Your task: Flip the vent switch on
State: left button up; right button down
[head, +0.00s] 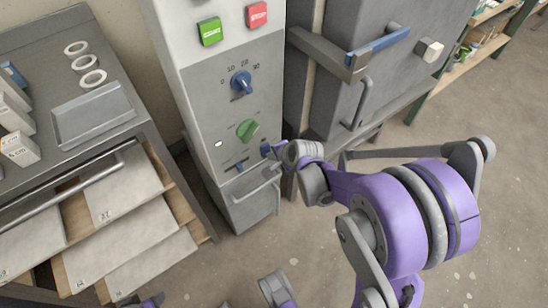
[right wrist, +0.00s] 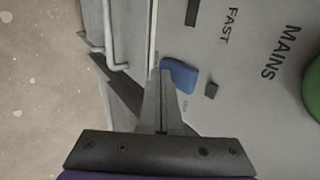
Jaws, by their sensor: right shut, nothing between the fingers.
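The control cabinet (head: 190,85) has a grey front panel. A small blue switch (head: 265,149) sits at the panel's lower right edge. In the right wrist view the blue switch (right wrist: 178,75) stands out from the panel near the small dark mark; its own label is too small to read, so I cannot confirm it is the vent switch. My right gripper (head: 278,151) is shut and empty, its fingertips (right wrist: 162,76) right beside the blue switch. I cannot tell whether they touch it. My left gripper is not identifiable in view.
Above are a green knob (head: 247,130), a blue dial (head: 241,82), and green (head: 210,31) and red (head: 257,14) buttons. A slider (head: 238,167) and a bar handle (head: 257,186) are close below. A grey kiln-like box (head: 370,75) stands right; a drawer bench (head: 75,125) stands left.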

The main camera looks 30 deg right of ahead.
jog(key=shift+w+f+t+b, duration=0.15)
jog(key=shift+w+t+b, duration=0.15)
jog(key=shift+t, duration=0.1)
jog(key=shift+r+p, duration=0.55)
jog(key=shift+r, duration=0.3)
jog(key=shift+s, duration=0.1)
